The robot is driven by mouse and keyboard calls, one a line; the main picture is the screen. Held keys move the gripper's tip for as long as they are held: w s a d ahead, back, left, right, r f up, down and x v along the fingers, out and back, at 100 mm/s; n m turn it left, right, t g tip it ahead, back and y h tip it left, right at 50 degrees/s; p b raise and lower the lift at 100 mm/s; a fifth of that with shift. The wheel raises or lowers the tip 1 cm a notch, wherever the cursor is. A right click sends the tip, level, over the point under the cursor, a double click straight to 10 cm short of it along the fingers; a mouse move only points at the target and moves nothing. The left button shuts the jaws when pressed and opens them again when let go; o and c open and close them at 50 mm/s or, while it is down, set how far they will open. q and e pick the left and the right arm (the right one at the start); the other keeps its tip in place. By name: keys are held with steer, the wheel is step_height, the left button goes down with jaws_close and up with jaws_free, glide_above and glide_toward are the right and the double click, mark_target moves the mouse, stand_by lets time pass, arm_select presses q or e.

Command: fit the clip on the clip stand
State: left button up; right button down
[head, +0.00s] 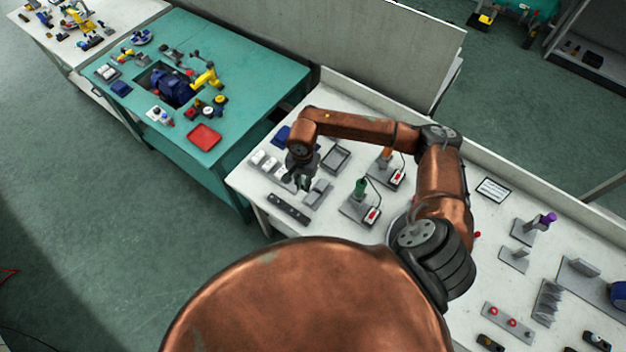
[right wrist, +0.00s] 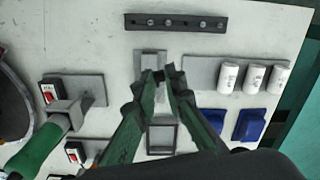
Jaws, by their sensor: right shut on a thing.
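My right gripper (head: 303,184) hangs over the left part of the white bench. In the right wrist view its fingers (right wrist: 162,82) are closed together on a small dark piece, which seems to be the clip (right wrist: 168,70). The clip is too small to make out in the head view. A light grey block that looks like the clip stand (head: 319,192) is just right of the gripper in the head view. In the right wrist view the stand (right wrist: 150,54) lies just beyond the fingertips, partly covered by them. I cannot tell whether clip and stand touch. My left gripper is not in view.
A dark rail with holes (right wrist: 177,23) lies beyond the stand. White cylinders (right wrist: 254,78) stand in a grey base near blue blocks (right wrist: 249,125). A grey tray (head: 337,158) and a green-handled tool on its stand (head: 361,188) are close by.

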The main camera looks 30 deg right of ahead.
mark_target(311, 200)
steer(key=f+m, duration=0.1)
steer(key=d+f+m, duration=0.1)
steer(key=f, duration=0.1)
steer(key=s+d+f+m, duration=0.1)
steer(key=shift+d+f+p, duration=0.15)
steer(key=shift+f+p, duration=0.1)
steer(key=shift+p, duration=0.15)
steer(key=shift+f, duration=0.3)
steer(key=shift+f+b, duration=0.3)
steer(key=shift+f, duration=0.05)
step_height(311, 200, down, 2)
steer(key=shift+f+b, duration=0.2)
steer(key=shift+b, duration=0.4)
steer(key=shift+f, duration=0.4)
steer(key=shift+f+b, duration=0.45)
steer(key=shift+b, duration=0.3)
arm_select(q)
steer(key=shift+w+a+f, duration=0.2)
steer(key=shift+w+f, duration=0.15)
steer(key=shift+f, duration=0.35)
